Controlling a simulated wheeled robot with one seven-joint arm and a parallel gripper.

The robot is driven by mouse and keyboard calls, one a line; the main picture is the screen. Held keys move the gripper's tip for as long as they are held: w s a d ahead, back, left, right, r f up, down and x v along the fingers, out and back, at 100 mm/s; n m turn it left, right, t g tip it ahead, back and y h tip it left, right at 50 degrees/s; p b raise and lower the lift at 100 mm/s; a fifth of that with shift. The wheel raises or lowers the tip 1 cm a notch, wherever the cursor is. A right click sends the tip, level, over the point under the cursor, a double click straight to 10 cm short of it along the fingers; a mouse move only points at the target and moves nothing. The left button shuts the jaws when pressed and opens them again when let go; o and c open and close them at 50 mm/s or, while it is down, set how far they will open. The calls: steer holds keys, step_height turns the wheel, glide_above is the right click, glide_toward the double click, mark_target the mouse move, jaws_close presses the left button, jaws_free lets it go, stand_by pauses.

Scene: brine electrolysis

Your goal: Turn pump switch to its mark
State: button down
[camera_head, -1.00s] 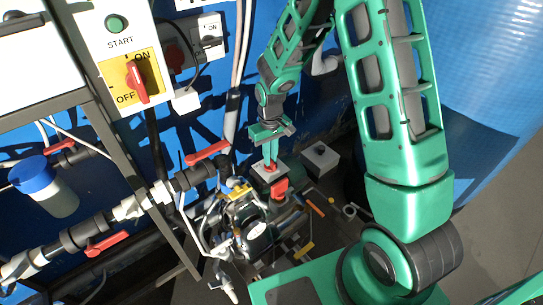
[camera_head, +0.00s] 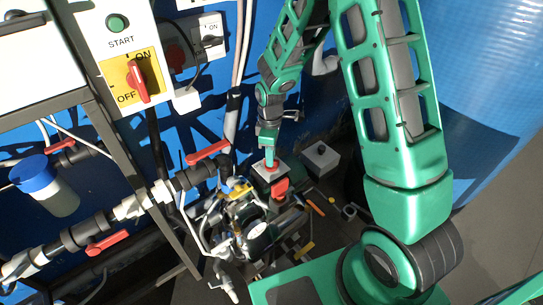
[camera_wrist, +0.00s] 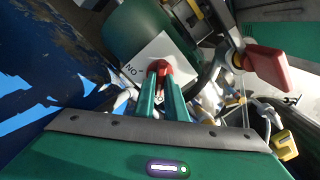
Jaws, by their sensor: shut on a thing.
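The pump switch is a red knob (camera_wrist: 158,67) on a light square plate (camera_wrist: 160,50). In the head view, the plate (camera_head: 270,174) lies low in the middle, above the green pump. My gripper (camera_wrist: 162,88) reaches down to the knob, and its two green fingers are shut on it from both sides. In the head view, the gripper (camera_head: 269,158) covers most of the knob. Lettering reading ON, seen upside down, shows on the plate left of the knob in the wrist view. The fingers hide part of the plate, and I cannot tell the knob's exact angle to its mark.
A red valve handle (camera_wrist: 268,68) is close at the right in the wrist view. A grey box (camera_head: 320,158) stands right of the switch. Pipes with red-handled valves (camera_head: 208,152) and a control panel (camera_head: 121,43) are at the left. A blue tank (camera_head: 490,70) is at the right.

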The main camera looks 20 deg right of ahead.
steer(key=shift+w+d+r+n, duration=0.1)
steer(key=shift+w+d+n, duration=0.25)
steer(key=shift+d+n, duration=0.05)
stand_by(0.4)
steer(key=c, duration=1.8)
jaws_free()
steer(key=shift+s+a, duration=0.1)
steer(key=shift+s, duration=0.05)
steer(key=shift+a, duration=0.1)
step_height(320, 180, up, 11)
steer(key=shift+f, duration=0.2)
